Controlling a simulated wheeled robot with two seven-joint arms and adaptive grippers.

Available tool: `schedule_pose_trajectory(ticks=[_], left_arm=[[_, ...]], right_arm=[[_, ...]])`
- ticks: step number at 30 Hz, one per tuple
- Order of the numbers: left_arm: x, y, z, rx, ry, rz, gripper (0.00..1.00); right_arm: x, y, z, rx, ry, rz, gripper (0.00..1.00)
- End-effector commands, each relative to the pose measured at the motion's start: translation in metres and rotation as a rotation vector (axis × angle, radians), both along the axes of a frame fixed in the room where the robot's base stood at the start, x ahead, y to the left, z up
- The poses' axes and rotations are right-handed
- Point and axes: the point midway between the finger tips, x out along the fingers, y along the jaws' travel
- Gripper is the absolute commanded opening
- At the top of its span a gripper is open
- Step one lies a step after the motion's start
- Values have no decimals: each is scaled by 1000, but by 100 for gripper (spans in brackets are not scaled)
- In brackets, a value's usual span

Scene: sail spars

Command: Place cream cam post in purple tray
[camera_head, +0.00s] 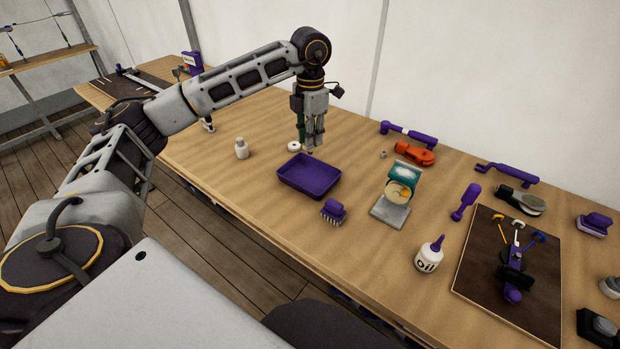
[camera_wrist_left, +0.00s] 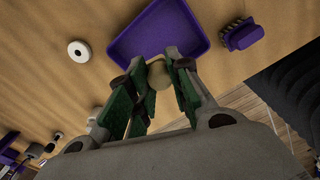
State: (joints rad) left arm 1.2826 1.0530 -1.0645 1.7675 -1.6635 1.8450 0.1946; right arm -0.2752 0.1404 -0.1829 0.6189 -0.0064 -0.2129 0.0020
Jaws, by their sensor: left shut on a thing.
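The purple tray (camera_head: 309,176) is a shallow rectangular tray lying empty on the wooden table. It also shows at the top of the wrist view (camera_wrist_left: 135,48). My left gripper (camera_head: 312,146) points down by the tray's far edge in the head view. In the left wrist view it is shut on the cream cam post (camera_wrist_left: 158,73), whose rounded cream end shows between the green finger pads, against the tray. The rest of the post is hidden by the fingers. I cannot tell its exact height over the tray. My right gripper is not in view.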

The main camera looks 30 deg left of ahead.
Motion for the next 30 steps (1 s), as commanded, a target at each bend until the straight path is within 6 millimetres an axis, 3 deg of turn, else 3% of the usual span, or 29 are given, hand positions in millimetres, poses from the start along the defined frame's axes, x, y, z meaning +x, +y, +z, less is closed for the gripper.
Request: schedule_pose_trajectory(ticks=[7,14,19,30], left_arm=[[0,0,-7,1,2,0,0],[-1,0,-33,0,2,0,0],[0,0,-48,0,1,0,0],[0,0,-51,0,0,0,0]], right_arm=[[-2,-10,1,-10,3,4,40],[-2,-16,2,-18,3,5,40],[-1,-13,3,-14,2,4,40],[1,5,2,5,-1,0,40]])
